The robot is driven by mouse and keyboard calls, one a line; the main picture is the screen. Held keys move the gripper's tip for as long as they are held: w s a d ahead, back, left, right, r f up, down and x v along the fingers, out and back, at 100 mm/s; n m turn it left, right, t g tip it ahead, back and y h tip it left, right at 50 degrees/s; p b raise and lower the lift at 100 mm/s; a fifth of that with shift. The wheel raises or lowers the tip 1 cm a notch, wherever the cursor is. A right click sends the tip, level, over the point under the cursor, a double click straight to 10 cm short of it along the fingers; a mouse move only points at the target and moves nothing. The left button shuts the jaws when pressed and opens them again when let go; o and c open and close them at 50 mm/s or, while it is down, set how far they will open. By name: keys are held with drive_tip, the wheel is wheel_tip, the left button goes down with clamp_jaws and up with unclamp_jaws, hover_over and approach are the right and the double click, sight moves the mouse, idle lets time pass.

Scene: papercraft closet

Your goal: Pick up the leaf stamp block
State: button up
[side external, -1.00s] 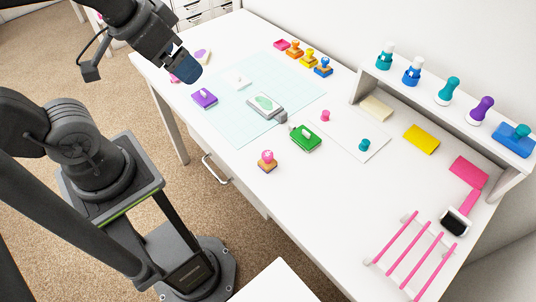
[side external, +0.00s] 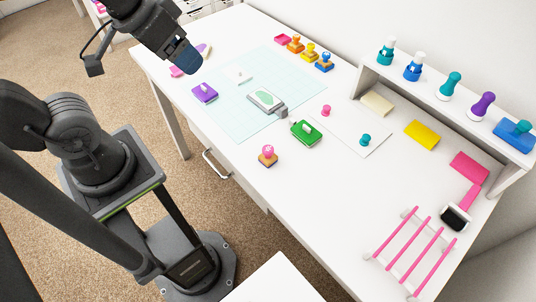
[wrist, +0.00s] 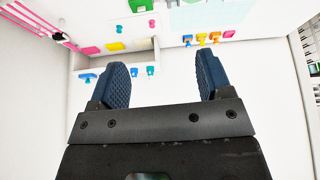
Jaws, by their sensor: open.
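The leaf stamp block (side external: 265,99) is a light grey-white block with a green leaf on top. It lies on the pale blue gridded mat (side external: 235,118), and a darker grey end faces the green pad. My gripper (side external: 188,60) is in the air above the far left end of the desk, well apart from the block. In the wrist view my gripper (wrist: 163,82) shows two dark blue ridged fingers spread wide with nothing between them. I cannot make out the leaf block in the wrist view.
A green ink pad (side external: 306,132) and a pink-topped stamp (side external: 268,156) stand near the block. A purple pad (side external: 204,92) lies on the mat's left. Several stamps line the back edge and a raised shelf (side external: 440,95). The desk's front middle is clear.

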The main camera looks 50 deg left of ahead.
drive_tip(key=w+d+f+n+g, duration=0.2)
drive_tip(key=w+f+n, duration=0.3)
drive_tip(key=w+n, duration=0.2)
drive_tip(key=n+g, duration=0.4)
drive_tip(key=n, duration=0.7)
hover_over(268, 149)
wheel_tip(268, 149, down, 14)
drive_tip(key=f, duration=0.8)
drive_tip(key=shift+a+f, duration=0.2)
drive_tip(key=shift+a, duration=0.05)
drive_tip(key=shift+d+f, duration=0.2)
drive_tip(key=shift+f, duration=2.6)
drive_tip(key=shift+w, duration=0.1)
drive_tip(key=shift+c, duration=0.3)
drive_tip(key=c, duration=1.1)
